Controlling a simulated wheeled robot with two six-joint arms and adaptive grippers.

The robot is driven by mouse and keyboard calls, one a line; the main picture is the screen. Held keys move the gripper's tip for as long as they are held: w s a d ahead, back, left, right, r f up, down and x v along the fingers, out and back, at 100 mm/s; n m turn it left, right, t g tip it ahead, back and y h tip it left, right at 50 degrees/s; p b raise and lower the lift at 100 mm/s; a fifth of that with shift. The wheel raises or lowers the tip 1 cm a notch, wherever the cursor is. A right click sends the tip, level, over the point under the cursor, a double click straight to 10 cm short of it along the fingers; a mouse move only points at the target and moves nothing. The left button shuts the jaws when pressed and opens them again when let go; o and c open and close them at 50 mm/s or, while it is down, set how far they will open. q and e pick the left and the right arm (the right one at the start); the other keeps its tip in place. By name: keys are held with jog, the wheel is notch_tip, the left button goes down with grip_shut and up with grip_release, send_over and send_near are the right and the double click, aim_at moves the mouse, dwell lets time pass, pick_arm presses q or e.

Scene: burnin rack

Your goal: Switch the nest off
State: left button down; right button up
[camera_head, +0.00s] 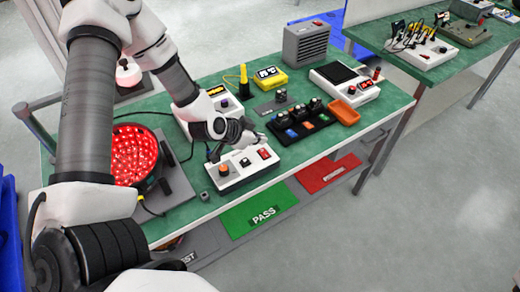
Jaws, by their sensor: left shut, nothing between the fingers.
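A white switch box (242,176) sits near the front edge of the green bench. It carries an orange-red knob (223,170) at its left and a red switch (264,153) at its right. My left gripper (262,138) is shut and empty, its tips just behind and above the red switch. I cannot tell whether they touch it. A round black fixture (165,165) with a glowing red, dotted face (134,156) is left of the box, partly hidden by my arm. Which item is the nest is not clear. My right gripper is not in view.
Behind the gripper stand a white instrument (225,101), a black tray (303,129) with small parts, an orange bin (344,111) and a grey vented box (305,44). Green PASS (262,205) and red (328,172) panels lie below the front edge.

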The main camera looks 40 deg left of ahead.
aim_at(264, 153)
pick_arm(q)
jog(key=f, duration=0.4)
jog(key=shift+w+a+f, duration=0.15)
jog(key=shift+w+f, duration=0.15)
jog(key=shift+w, duration=0.1)
